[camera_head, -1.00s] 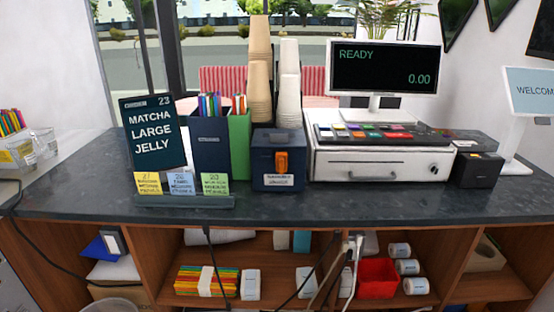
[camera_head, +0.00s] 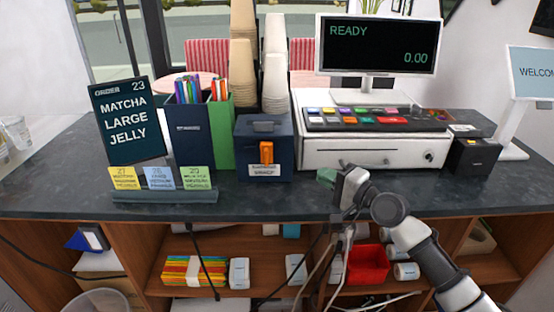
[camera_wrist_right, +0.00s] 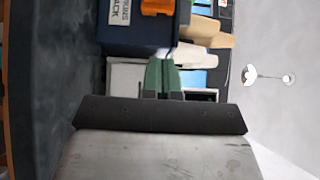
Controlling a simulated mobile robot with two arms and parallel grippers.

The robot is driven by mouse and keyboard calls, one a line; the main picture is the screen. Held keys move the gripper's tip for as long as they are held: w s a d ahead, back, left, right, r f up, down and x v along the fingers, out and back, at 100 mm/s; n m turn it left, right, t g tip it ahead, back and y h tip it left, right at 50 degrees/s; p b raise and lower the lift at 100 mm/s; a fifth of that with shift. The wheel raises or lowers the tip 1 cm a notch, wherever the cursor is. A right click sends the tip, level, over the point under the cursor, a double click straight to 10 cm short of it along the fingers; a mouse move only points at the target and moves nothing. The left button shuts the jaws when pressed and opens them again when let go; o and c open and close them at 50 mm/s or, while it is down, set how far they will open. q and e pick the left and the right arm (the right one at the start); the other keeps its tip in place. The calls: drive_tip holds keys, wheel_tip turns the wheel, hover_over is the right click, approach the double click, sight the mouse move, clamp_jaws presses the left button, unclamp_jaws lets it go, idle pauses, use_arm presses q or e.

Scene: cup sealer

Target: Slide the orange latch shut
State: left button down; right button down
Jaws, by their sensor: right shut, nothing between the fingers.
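The orange latch (camera_head: 266,153) is on the front of a dark blue box (camera_head: 283,152) on the counter, above a white label. The latch also shows at the top of the right wrist view (camera_wrist_right: 158,6), on the dark blue box (camera_wrist_right: 125,38). My right gripper (camera_head: 326,177) is over the counter, to the right of the box and apart from it. Its green fingers are together and empty, and they also show in the right wrist view (camera_wrist_right: 166,78). My left gripper is not in view.
A cash register (camera_head: 365,150) with a screen stands right of the box. A green holder (camera_head: 222,130) and an order sign (camera_head: 127,122) stand to the left, with cup stacks (camera_head: 275,80) behind. The counter (camera_head: 270,200) in front of the box is clear.

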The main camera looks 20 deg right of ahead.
drive_tip(key=shift+w+f, duration=0.1)
drive_tip(key=shift+w, duration=0.05)
drive_tip(key=p, duration=0.2)
approach(269, 156)
drive_tip(key=w+r, duration=0.1)
drive_tip(key=w, duration=0.3)
drive_tip(key=a, duration=0.1)
drive_tip(key=a+p, duration=0.1)
drive_tip(key=shift+w+a+r, duration=0.15)
drive_tip(key=shift+w+a, duration=0.1)
drive_tip(key=shift+a, duration=0.15)
drive_tip(key=shift+a+p, duration=0.35)
drive_tip(key=shift+w, duration=0.1)
drive_tip(key=shift+a, duration=0.1)
